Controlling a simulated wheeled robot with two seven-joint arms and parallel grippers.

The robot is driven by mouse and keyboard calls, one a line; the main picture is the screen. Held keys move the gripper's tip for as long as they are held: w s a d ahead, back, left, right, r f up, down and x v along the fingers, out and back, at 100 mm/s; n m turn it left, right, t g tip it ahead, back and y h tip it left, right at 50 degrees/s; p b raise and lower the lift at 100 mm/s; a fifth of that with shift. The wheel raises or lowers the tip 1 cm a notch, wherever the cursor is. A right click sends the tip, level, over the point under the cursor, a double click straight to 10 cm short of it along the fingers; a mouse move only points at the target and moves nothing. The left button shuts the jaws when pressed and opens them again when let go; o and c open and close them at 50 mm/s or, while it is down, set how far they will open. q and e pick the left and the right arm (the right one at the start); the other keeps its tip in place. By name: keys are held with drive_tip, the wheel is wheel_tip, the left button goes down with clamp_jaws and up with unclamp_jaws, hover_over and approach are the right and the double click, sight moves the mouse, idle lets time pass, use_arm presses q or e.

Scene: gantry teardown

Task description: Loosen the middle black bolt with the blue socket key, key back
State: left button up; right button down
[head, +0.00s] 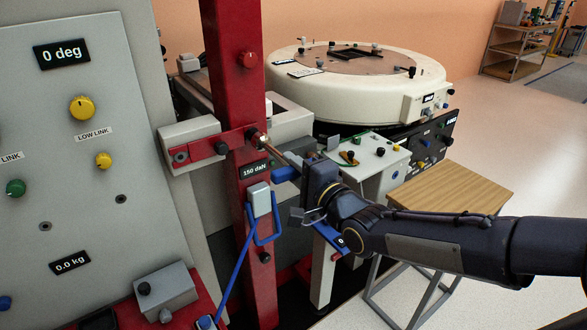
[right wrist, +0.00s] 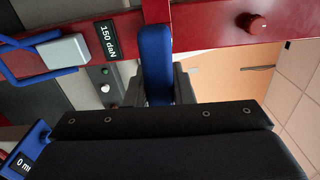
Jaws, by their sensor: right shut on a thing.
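The red column (head: 254,215) stands upright in the head view, with a red crossbar (head: 205,147) on it. A dark bolt head (head: 252,132) shows where the crossbar meets the column. My right gripper (head: 290,172) is beside the column, shut on the blue socket key (head: 285,174). The key's thin shaft points up-left at the column near that bolt; I cannot tell whether its tip is seated. In the right wrist view the key's blue handle (right wrist: 155,62) stands between the fingers, and its working end is hidden. My left gripper is not in view.
A grey box with a blue loop (head: 260,200) hangs on the column below the 150 daN label (head: 255,169). A red knob (head: 249,61) sits higher up. A grey panel (head: 75,170) stands left, a wooden-topped table (head: 450,190) right. A round white machine (head: 350,85) is behind.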

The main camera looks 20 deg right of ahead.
drive_tip(key=m+b, duration=0.2)
drive_tip(key=m, duration=0.3)
drive_tip(key=shift+f+b, duration=0.2)
drive_tip(key=shift+b, duration=0.15)
drive_tip(key=m+b, duration=0.1)
drive_tip(key=m, duration=0.2)
drive_tip(key=shift+r+m, duration=0.2)
drive_tip(key=shift+m, duration=0.7)
drive_tip(key=shift+w, duration=0.15)
drive_tip(key=shift+w+a+b, duration=0.3)
drive_tip(key=shift+w+b, duration=0.1)
drive_tip(key=shift+w, duration=0.25)
drive_tip(key=shift+w, duration=0.15)
